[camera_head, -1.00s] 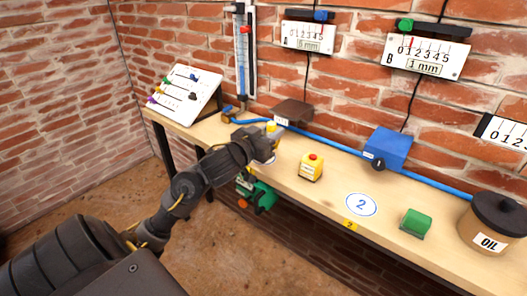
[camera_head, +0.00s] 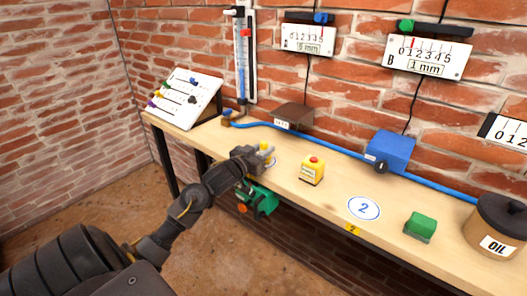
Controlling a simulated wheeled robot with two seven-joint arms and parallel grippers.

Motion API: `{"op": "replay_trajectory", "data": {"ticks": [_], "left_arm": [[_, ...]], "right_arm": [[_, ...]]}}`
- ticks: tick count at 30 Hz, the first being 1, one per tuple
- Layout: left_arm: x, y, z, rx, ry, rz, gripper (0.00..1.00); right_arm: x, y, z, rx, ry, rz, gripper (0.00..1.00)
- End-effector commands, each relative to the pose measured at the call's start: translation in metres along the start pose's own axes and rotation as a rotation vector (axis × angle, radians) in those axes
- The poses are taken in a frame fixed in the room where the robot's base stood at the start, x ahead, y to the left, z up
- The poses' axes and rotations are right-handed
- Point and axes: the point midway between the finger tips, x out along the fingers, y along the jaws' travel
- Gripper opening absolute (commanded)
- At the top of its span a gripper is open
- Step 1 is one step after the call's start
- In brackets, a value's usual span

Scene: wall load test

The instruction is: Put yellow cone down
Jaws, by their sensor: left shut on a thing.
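My left gripper (camera_head: 265,157) is over the bench near its front edge, left of the yellow box with a red button. It is shut on a small yellow thing, likely the yellow cone (camera_head: 266,147), whose top shows above the fingers. The fingers hide its lower part, so I cannot tell whether it touches the bench top (camera_head: 315,205). Part of a white round mark (camera_head: 272,162) shows beside the fingers. My right gripper is not in view.
The yellow button box (camera_head: 312,171) stands right of the gripper. A brown box (camera_head: 293,116) and a blue hose (camera_head: 335,147) lie behind. A sloped white board (camera_head: 185,97) with coloured pieces is at left. A green device (camera_head: 257,199) hangs below the edge. Round mark 2 (camera_head: 363,208) is clear.

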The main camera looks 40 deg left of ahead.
Motion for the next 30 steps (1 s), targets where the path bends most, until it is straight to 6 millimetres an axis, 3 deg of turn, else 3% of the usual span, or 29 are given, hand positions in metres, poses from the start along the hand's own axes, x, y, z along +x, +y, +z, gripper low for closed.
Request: {"op": "replay_trajectory", "data": {"ticks": [10,11,15,25,30], "left_arm": [[0.0,0.0,0.004,0.001,0.001,0.001,0.05],[0.0,0.0,0.004,0.001,0.002,0.001,0.3],[0.0,0.0,0.003,0.001,0.001,0.0,0.48],[0.0,0.0,0.0,0.002,0.003,0.0,0.49],[-0.022,0.0,0.003,0.002,-0.001,0.0,0.49]], "right_arm": [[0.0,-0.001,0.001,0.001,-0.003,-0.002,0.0],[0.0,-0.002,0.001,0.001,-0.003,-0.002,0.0],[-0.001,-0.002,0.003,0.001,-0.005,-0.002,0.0],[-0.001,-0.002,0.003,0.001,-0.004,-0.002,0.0],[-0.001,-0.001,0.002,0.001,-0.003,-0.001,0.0]]}}
